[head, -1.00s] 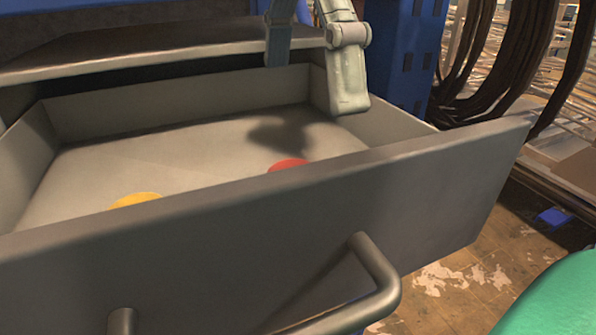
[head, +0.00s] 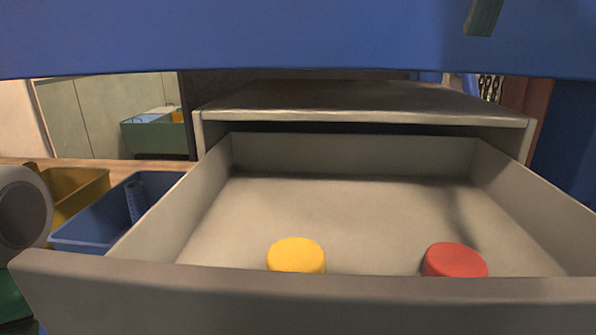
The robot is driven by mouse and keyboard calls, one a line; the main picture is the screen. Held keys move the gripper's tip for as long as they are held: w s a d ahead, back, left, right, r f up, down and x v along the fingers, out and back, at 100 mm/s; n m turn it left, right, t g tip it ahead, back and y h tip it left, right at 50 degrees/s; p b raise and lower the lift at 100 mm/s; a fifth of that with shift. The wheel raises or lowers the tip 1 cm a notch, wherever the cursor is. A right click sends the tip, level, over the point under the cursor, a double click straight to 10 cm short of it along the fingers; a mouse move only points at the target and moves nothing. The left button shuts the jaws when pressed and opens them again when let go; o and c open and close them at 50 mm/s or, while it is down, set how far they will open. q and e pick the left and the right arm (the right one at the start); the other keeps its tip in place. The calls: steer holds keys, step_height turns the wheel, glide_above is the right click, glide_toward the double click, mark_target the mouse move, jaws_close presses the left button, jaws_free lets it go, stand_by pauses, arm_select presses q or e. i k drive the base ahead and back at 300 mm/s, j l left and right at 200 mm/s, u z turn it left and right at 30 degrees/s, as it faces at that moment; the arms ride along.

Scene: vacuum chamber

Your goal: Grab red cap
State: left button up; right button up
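The red cap (head: 455,261) lies on the floor of the open drawer (head: 330,300), near its front wall on the right side. The front wall hides its lower edge. A yellow cap (head: 296,255) lies to its left, also close to the front wall, with a clear gap between the two. Neither gripper can be made out in the head view. Nothing is seen touching either cap.
A wide blue band (head: 250,38) crosses the top of the view. The cabinet top (head: 370,100) sits behind the drawer. A blue bin (head: 85,228) and a yellow bin (head: 90,182) stand left. The drawer's middle and back are clear.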

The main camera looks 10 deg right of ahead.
mark_target(446, 259)
steer(key=k, duration=1.5)
